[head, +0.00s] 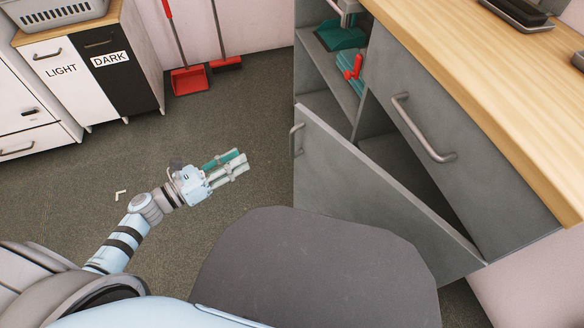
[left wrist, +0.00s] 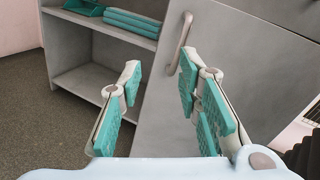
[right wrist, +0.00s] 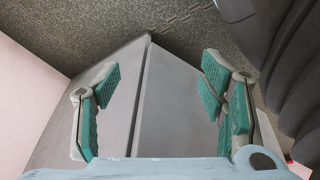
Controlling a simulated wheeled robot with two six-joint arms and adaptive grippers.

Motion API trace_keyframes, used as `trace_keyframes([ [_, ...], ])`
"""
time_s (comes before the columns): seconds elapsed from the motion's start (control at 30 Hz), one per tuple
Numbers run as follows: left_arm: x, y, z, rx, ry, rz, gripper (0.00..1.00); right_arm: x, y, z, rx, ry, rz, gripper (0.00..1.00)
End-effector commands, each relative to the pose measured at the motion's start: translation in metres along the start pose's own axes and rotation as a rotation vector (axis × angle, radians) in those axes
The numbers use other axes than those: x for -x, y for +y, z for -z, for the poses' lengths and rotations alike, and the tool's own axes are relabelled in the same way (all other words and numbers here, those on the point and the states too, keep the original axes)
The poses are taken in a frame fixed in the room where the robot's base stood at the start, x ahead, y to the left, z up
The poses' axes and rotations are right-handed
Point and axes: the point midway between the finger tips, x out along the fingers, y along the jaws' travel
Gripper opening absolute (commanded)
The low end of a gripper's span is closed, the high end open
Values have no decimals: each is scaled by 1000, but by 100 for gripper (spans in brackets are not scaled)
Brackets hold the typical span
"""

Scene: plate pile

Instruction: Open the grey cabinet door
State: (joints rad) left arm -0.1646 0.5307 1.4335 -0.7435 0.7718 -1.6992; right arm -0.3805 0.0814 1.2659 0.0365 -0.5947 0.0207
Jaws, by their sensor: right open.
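The grey cabinet door (head: 375,190) stands open, swung outward, with shelves visible behind it. Its metal handle (head: 297,139) is near the free upper left corner. My left gripper (head: 240,165) is open and empty, left of the door and apart from the handle. In the left wrist view, the handle (left wrist: 179,45) shows beyond my left gripper (left wrist: 160,78), near its right finger. My right gripper (right wrist: 160,88) is open with nothing between its fingers, facing grey panels (right wrist: 180,105); which cabinet part they are is unclear. It is outside the head view.
A grey panel with a second handle (head: 425,130) lies under the wooden counter (head: 480,75). Green items (head: 340,36) sit on the cabinet shelf. A white-and-black laundry unit (head: 125,75) and a red dustpan (head: 189,79) stand at the back.

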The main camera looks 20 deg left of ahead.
Motion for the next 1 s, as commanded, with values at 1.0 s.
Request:
trace_keyframes([
  [1.0, -150, -44, 0, -268, 6, 143, 31, -19, 0, -12, -30, 29, 0, 65],
])
